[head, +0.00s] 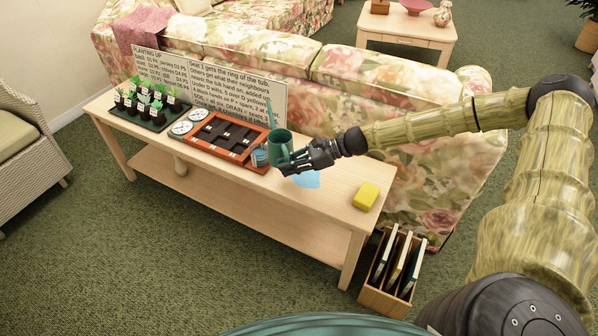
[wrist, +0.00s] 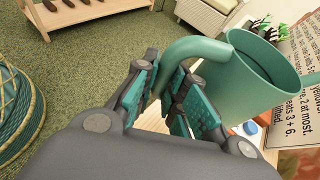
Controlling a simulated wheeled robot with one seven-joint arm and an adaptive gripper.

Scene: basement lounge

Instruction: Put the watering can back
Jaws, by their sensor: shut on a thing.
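The green watering can (head: 279,147) is at the right end of the wooden tray, above the long pale table (head: 225,190). In the wrist view its open-topped body (wrist: 238,75) is at the upper right, and its curved handle comes down between my fingers. My gripper (head: 289,167) is shut on that handle; the fingertips (wrist: 167,72) lie on either side of it. A light blue flat patch (head: 309,181) lies on the table under my gripper. I cannot tell whether the can's base touches the table.
An orange-brown tray with dark cells (head: 228,136), two round white discs (head: 181,128) and potted seedlings (head: 150,108) fill the table's left part. A sign board (head: 237,88) stands behind. A yellow block (head: 366,196) lies right. A wooden rack (head: 384,300) stands on the floor.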

